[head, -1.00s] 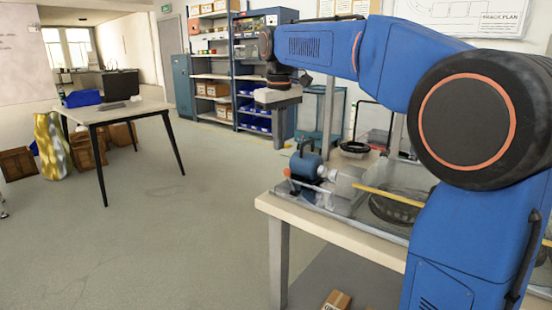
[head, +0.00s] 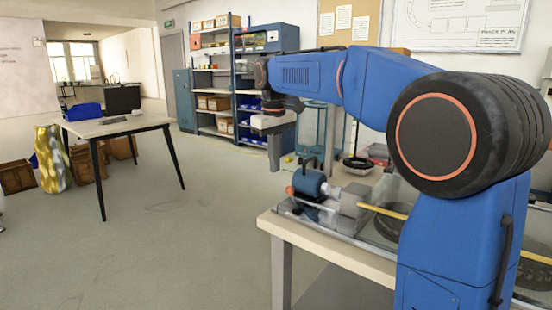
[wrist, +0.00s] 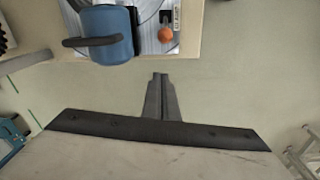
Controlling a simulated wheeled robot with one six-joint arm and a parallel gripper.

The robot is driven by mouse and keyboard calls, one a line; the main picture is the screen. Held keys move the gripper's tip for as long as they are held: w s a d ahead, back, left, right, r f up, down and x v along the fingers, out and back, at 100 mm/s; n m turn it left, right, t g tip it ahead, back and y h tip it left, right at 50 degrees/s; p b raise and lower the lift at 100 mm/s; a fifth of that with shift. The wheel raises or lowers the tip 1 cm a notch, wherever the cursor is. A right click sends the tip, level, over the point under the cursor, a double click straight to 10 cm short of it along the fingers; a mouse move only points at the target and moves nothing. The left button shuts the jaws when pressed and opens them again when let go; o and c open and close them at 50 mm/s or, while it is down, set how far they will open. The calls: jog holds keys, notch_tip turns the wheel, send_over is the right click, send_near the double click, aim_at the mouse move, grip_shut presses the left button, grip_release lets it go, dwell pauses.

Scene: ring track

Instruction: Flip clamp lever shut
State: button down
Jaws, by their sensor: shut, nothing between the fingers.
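A blue cylindrical unit with a dark handle (head: 308,183) sits at the near left corner of the track table. An orange ball knob (head: 290,190) shows at its left side. In the wrist view the blue unit (wrist: 105,38) is at the top left and the orange knob (wrist: 165,35) is just right of it.
The track table (head: 330,248) carries a clear cover and a yellow rod (head: 383,211) right of the blue unit. Shelves (head: 250,75) stand behind. The floor between desk and track table is clear.

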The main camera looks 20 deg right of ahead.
aim_at(292, 197)
jog(key=f, duration=0.2)
jog(key=s+f, duration=0.1)
jog(key=d+f, duration=0.1)
jog(key=f, duration=0.1)
jog(key=shift+s+f, duration=0.3)
jog(key=shift+s+d+r, duration=0.2)
jog(key=shift+s+d, duration=0.2)
jog(key=shift+s, duration=0.35)
jog(key=shift+s+d+r, duration=0.1)
